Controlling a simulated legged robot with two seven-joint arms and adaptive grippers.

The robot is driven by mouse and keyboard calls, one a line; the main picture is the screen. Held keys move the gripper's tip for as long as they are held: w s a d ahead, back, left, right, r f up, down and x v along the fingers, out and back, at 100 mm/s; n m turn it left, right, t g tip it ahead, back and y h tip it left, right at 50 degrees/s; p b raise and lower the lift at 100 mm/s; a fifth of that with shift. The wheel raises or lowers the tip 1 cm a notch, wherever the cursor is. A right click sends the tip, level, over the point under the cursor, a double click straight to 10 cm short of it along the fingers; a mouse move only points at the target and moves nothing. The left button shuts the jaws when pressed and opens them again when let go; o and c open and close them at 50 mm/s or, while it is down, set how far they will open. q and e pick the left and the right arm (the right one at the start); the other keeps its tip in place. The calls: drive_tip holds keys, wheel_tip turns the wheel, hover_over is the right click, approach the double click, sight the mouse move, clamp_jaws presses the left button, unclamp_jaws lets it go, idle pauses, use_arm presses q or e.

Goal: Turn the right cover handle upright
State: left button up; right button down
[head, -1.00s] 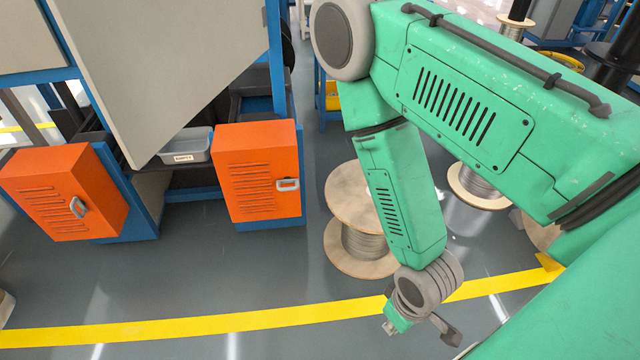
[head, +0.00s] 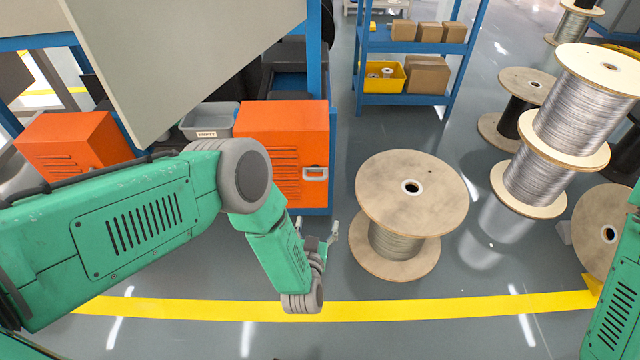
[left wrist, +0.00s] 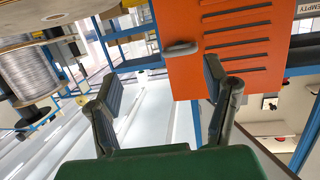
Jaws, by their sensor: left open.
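The right orange cover (head: 262,125) is a slatted box front on the blue frame. Its light grey handle (head: 315,174) lies horizontal near its right edge. The left orange cover (head: 75,140) is partly hidden by my left arm. My left gripper (head: 318,230) is below the right cover's handle in the head view, open and empty. In the left wrist view, the open fingers (left wrist: 160,88) point toward the orange cover (left wrist: 235,50). The handle (left wrist: 180,48) shows horizontal beyond the fingertips, nearer the right finger, apart from both. My right gripper is out of view.
A large wooden cable spool (head: 395,235) stands right of the left gripper. More spools (head: 585,105) stand at the right. A grey bin (head: 210,121) sits left of the right cover, beneath a slanted panel (head: 180,50). A yellow floor line (head: 430,308) runs in front.

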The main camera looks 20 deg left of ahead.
sight(317, 177)
use_arm(q)
drive_tip(key=w+a+y+b, duration=0.1)
drive_tip(key=w, duration=0.4)
drive_tip(key=w+a+n+t+y+b, duration=0.1)
drive_tip(key=w+a+b, duration=0.1)
drive_tip(key=w, duration=0.2)
drive_tip(key=w+a+r+b, duration=0.1)
drive_tip(key=w+b, duration=0.1)
drive_tip(key=w, duration=0.3)
drive_tip(key=shift+w+a+n+t+y, duration=0.2)
drive_tip(key=shift+w+n+t+y, duration=0.15)
drive_tip(key=shift+n+t+y, duration=0.05)
drive_tip(key=c, duration=0.9)
